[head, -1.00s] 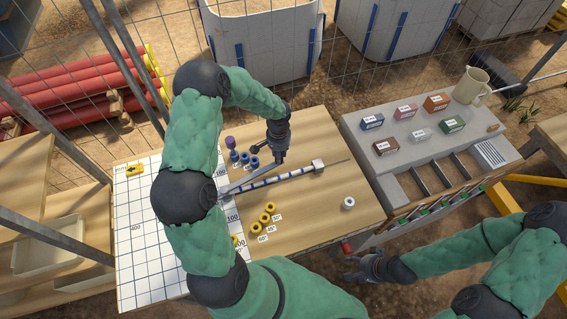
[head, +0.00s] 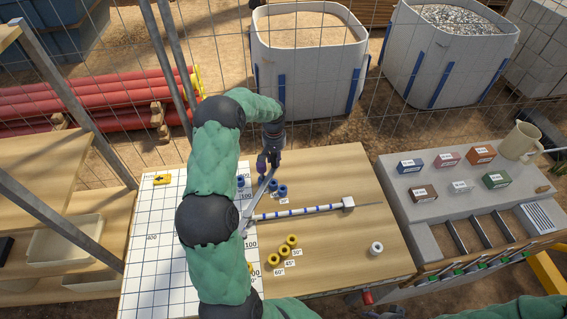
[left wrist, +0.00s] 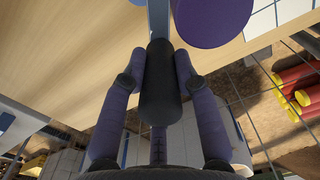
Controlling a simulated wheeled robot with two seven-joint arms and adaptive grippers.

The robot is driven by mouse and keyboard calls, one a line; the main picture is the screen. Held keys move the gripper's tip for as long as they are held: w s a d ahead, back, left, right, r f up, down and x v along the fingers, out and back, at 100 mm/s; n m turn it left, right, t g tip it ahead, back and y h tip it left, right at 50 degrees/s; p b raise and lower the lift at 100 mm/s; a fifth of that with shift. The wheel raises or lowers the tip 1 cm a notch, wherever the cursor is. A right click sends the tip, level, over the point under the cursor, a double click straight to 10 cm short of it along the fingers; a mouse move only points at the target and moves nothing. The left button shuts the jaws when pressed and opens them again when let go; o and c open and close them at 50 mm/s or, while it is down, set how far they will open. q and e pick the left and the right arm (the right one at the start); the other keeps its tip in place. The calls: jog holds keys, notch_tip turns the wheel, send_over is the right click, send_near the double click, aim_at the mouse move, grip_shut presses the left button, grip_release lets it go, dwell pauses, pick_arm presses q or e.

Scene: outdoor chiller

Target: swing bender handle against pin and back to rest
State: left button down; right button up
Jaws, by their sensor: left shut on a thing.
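My left gripper (head: 272,160) is shut on the black grip of the bender handle (left wrist: 160,80). Its two fingers flank the grip in the left wrist view (left wrist: 158,90). The grey handle bar (head: 262,188) runs from the grip down toward the pivot, which my left arm hides. The purple pin (head: 261,163) stands just left of the handle in the head view; its round top (left wrist: 210,18) also shows close to the bar in the left wrist view. I cannot tell whether they touch. A straight blue-and-white banded rod (head: 300,211) lies right of the pivot. My right gripper (head: 384,313) is barely visible at the bottom edge.
Blue collars (head: 282,190) stand close to the handle. Yellow collars (head: 282,251) and a white ring (head: 376,248) sit on the wooden table (head: 335,265). A gridded board (head: 160,250) lies at left. A grey bench (head: 425,215) with small boxes stands at right. A wire fence runs behind.

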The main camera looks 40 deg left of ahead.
pick_arm(q)
jog(key=shift+a+r+n, duration=0.2)
jog(key=shift+a+n, duration=0.2)
jog(key=shift+a, duration=0.4)
jog(key=c, duration=1)
grip_release()
jog(key=shift+o, duration=0.3)
jog(key=shift+f, duration=0.1)
jog(key=shift+s, duration=0.1)
notch_tip(320, 180, up, 12)
